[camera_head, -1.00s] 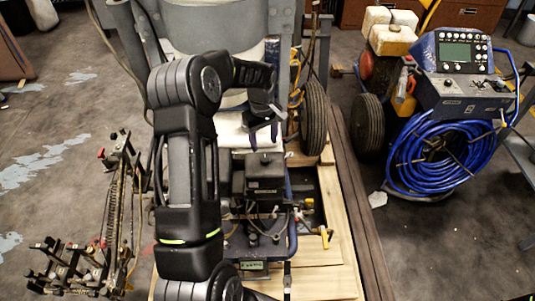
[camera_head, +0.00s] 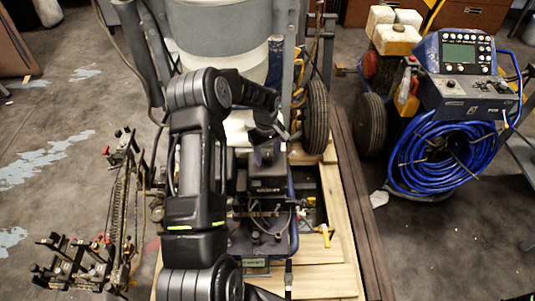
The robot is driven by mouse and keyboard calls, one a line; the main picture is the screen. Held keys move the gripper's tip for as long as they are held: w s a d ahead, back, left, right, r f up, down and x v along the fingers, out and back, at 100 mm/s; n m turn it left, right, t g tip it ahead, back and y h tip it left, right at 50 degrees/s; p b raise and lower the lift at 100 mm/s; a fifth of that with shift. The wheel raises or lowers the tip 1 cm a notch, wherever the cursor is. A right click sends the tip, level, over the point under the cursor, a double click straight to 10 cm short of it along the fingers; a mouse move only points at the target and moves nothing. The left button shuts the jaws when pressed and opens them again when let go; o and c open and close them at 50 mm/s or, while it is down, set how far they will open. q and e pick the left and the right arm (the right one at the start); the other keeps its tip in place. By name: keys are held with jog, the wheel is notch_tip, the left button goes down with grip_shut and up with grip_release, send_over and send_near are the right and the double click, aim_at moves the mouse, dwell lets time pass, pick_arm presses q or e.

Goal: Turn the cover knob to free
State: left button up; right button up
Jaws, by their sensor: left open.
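The line striper (camera_head: 266,238) stands on a pale wooden pallet in the middle, with a black boxy unit (camera_head: 267,167) on its frame. I cannot pick out the cover knob; my left arm crosses in front of much of the machine. My left gripper (camera_head: 276,138) is open and small in the picture, just above and behind the black unit, by a white cylinder (camera_head: 238,128). Nothing shows between its fingers, and I cannot tell whether they touch anything. My right gripper is not in view.
A cart with blue hose (camera_head: 440,155) and a control panel is at the right. A rack of metal fittings (camera_head: 85,262) is at the left.

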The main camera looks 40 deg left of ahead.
pick_arm(q)
jog(key=shift+c, duration=0.3)
grip_shut()
dwell(0.6)
jog(key=shift+f+m+b, duration=0.1)
jog(key=shift+m+b, duration=1.35)
jog(key=shift+m, duration=0.15)
jog(key=m+b, duration=0.2)
jog(key=m, duration=0.2)
jog(key=shift+w+m+b, duration=0.1)
jog(key=shift+m+b, duration=0.2)
jog(key=m+b, duration=0.1)
jog(key=m, duration=0.4)
jog(key=shift+b, duration=0.4)
jog(key=m+b, duration=0.1)
jog(key=m, duration=0.4)
jog(key=shift+g, duration=0.3)
